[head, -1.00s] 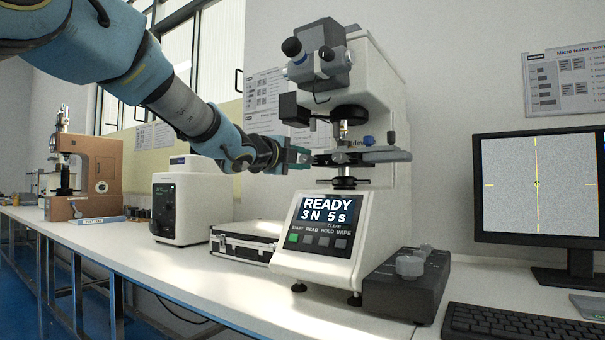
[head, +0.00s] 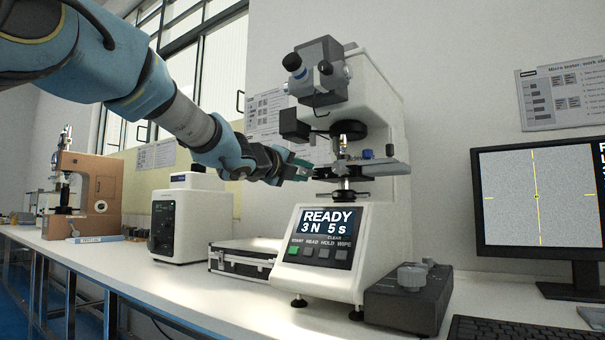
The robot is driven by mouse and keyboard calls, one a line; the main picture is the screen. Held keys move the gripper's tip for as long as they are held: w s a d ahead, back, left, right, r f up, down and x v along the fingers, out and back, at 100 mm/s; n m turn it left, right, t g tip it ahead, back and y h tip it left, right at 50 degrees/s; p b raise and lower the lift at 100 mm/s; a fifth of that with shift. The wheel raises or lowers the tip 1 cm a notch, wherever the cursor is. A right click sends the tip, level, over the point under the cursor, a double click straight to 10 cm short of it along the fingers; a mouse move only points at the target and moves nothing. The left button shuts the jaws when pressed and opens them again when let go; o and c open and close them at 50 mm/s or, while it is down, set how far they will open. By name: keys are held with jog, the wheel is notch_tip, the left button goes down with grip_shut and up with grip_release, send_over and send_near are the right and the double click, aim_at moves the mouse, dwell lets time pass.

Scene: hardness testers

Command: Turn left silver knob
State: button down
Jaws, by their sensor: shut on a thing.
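The hardness tester (head: 375,110) stands on the bench in the middle of the head view. Its dark stage (head: 378,168) sits under the objective at mid height. My gripper (head: 304,172) reaches in from the left and is shut at the stage's left end. The left silver knob is hidden between and behind the fingers, so its angle cannot be read. The tester's screen (head: 328,222) reads READY, 3 N, 5 s.
A dark control box (head: 408,297) with grey knobs stands right of the tester, near a monitor (head: 540,200) and keyboard (head: 500,328). A silver case (head: 243,258) and a white instrument (head: 190,222) stand left, below my arm. The bench front is clear.

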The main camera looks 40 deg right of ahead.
jog(key=shift+f, duration=0.1)
jog(key=c, duration=0.6)
grip_release()
jog(key=v, duration=1)
jog(key=shift+a, duration=0.35)
